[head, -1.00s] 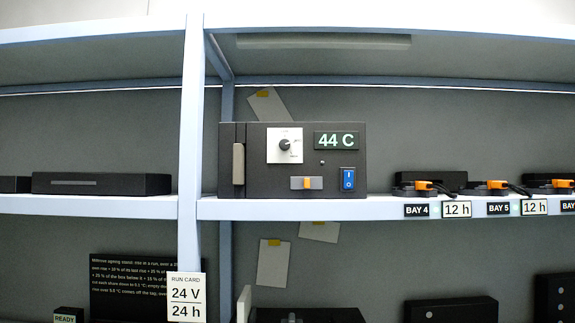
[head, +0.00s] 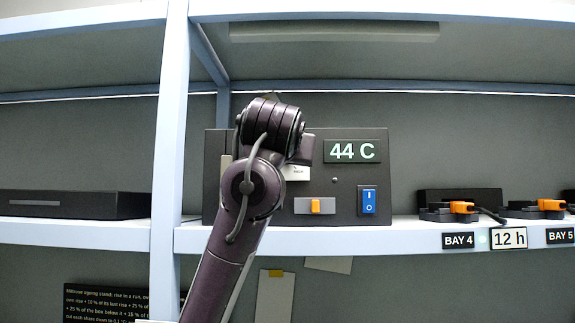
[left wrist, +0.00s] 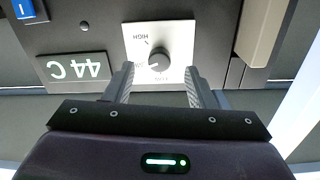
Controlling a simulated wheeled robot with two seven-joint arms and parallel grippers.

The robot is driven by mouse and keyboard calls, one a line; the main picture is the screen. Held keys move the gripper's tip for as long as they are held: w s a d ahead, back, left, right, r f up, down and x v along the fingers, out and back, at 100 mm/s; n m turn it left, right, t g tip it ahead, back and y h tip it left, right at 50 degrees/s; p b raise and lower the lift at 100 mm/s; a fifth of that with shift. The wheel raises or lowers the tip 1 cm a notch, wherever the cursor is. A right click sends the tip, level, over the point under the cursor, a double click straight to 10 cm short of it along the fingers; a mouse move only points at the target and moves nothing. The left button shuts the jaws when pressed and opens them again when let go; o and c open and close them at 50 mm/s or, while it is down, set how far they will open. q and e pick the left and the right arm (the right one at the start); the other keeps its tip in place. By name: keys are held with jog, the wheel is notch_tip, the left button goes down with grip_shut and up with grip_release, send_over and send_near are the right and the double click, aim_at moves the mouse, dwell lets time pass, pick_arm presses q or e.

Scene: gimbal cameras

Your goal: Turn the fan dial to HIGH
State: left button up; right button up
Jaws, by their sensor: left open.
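The fan dial is a dark round knob (left wrist: 160,59) on a white plate (left wrist: 175,35), seen upside down in the left wrist view. Its white pointer line aims to the picture's left, between the HIGH label at the upper left and the label at the bottom edge, so not at HIGH. My left gripper (left wrist: 158,68) is open, with one finger on each side of the plate's lower part and clear gaps to the knob. In the head view my left arm hides the knob; only a corner of the plate (head: 298,172) shows. My right gripper is not in view.
The black fan box (head: 345,208) stands on a shelf (head: 290,238). It carries a 44 C display (head: 352,151), an orange slider (head: 315,206), a blue rocker switch (head: 369,201) and a grey handle (left wrist: 265,30). A pale upright post (head: 168,150) stands left of it.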

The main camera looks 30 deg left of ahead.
pick_arm(q)
jog(key=p+x, duration=0.2)
jog(key=r+p+x, duration=0.1)
jog(key=x, duration=0.2)
jog(key=shift+d+r+p, duration=0.1)
jog(key=shift+p, duration=0.3)
jog(key=shift+c, duration=0.5)
jog(key=shift+w, duration=0.1)
jog(key=c, duration=0.9)
jog(key=shift+o, duration=0.2)
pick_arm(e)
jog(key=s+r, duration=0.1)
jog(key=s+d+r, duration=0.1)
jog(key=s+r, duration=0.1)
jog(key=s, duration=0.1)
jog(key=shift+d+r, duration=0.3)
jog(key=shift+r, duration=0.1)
